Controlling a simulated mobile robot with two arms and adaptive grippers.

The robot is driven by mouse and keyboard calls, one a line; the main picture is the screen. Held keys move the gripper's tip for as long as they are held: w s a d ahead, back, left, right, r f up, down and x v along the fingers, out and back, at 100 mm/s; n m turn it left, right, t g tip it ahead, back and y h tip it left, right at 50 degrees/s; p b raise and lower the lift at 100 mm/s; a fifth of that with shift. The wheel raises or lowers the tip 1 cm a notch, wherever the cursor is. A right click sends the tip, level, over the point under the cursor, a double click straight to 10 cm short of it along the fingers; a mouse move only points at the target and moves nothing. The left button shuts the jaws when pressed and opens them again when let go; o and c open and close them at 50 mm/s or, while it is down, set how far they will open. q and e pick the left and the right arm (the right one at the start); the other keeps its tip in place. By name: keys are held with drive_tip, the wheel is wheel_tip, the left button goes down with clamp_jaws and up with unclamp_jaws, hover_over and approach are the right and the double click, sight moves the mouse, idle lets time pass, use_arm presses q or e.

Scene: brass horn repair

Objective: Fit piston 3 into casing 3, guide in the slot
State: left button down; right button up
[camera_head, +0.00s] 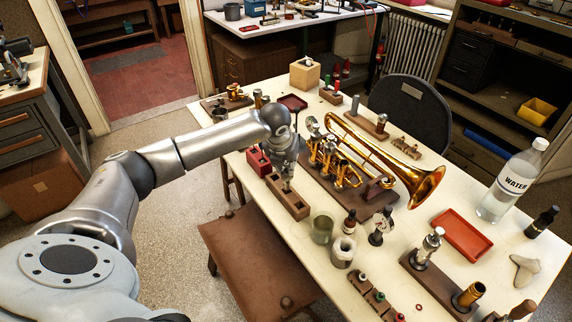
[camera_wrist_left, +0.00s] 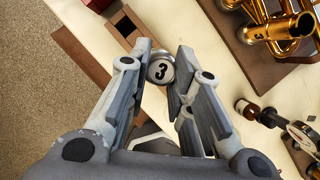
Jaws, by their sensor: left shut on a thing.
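My left gripper (camera_head: 287,177) is shut on piston 3, a silvery piston. In the left wrist view the piston's round cap marked "3" (camera_wrist_left: 160,70) sits between the two fingertips. In the head view the piston is mostly hidden by the fingers, over the slotted wooden block (camera_head: 297,209). I cannot tell whether its lower end is still inside a slot. The brass trumpet (camera_head: 405,177) lies on a brown wooden stand (camera_head: 375,205) to the right of the gripper, with its upright valve casings (camera_head: 329,158) nearest it. Casing 3's slot is too small to make out. My right gripper is not in view.
A red box (camera_head: 258,160) is left of the block. A red tray (camera_head: 462,235) and water bottle (camera_head: 512,180) are at the right.

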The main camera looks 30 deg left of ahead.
use_arm(q)
drive_tip(key=shift+r+p, duration=1.35)
drive_tip(key=shift+r, duration=1.45)
drive_tip(key=shift+w+r, duration=0.1)
